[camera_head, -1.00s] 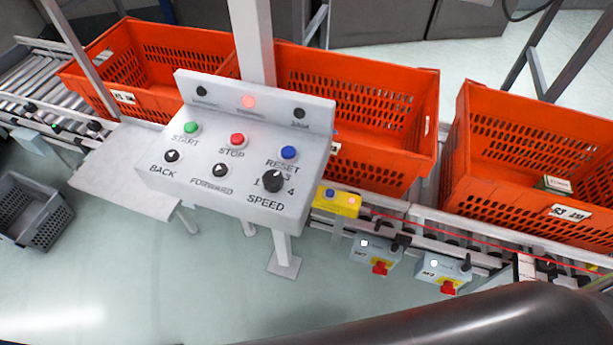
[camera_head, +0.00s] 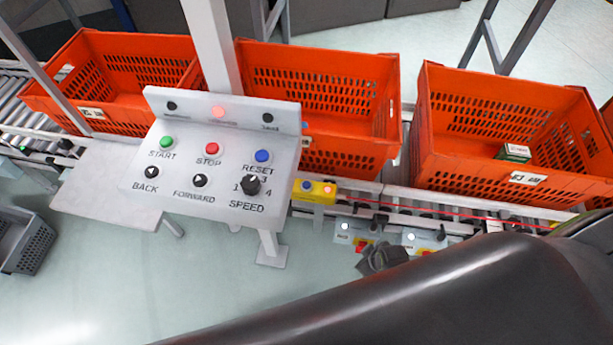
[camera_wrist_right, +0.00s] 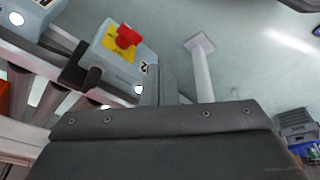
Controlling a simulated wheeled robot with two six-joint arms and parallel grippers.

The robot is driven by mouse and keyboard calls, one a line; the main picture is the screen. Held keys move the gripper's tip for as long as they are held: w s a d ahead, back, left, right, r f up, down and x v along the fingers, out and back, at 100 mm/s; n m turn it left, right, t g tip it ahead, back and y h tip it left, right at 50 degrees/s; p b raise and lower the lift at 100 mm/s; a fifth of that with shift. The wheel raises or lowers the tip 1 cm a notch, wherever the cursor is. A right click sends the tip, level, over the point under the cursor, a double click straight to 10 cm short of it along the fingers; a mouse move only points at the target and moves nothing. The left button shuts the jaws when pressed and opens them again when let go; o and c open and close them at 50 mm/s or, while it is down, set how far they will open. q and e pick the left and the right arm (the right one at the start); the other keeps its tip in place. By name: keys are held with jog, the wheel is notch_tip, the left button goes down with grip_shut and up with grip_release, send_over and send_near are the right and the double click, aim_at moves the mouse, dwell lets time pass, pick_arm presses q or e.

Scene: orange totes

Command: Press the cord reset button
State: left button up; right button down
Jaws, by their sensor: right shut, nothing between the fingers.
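The yellow cord box (camera_head: 327,193) sits on the conveyor's front rail, right of the control panel's post. It has a blue button (camera_head: 306,186) on its left and a lit reddish lamp beside it. A red cord (camera_head: 440,209) runs right from it along the rail. My right gripper (camera_head: 378,256) is shut and empty, in front of the rail, below and right of the yellow box and apart from it. In the right wrist view its shut fingers (camera_wrist_right: 167,84) show beside a grey switch box (camera_wrist_right: 113,64) with a red knob. My left gripper is out of view.
The control panel (camera_head: 205,180) has several buttons, including a blue RESET button (camera_head: 262,156). Orange totes (camera_head: 345,150) stand on the conveyor behind. Two grey switch boxes (camera_head: 425,239) hang under the rail, the left one partly hidden by my gripper. Open floor lies at front left.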

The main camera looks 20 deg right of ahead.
jog(key=w+a+r+n+t+y+p, duration=0.1)
jog(key=w+a+r+n+p, duration=0.15)
jog(key=w+r, duration=0.7)
notch_tip(320, 180, up, 22)
jog(key=n+t+y+p, duration=0.25)
jog(key=n+y, duration=0.25)
jog(key=n, duration=0.6)
send_over(310, 186)
jog(key=shift+f+g, duration=0.15)
jog(key=shift+g, duration=0.1)
jog(key=shift+d+f, duration=0.1)
jog(key=shift+f, duration=0.1)
notch_tip(310, 186, down, 9)
jog(key=b, duration=0.7)
jog(key=shift+r, duration=0.2)
jog(key=shift+f, duration=0.1)
jog(key=shift+f+b, duration=0.3)
jog(key=shift+b, duration=0.2)
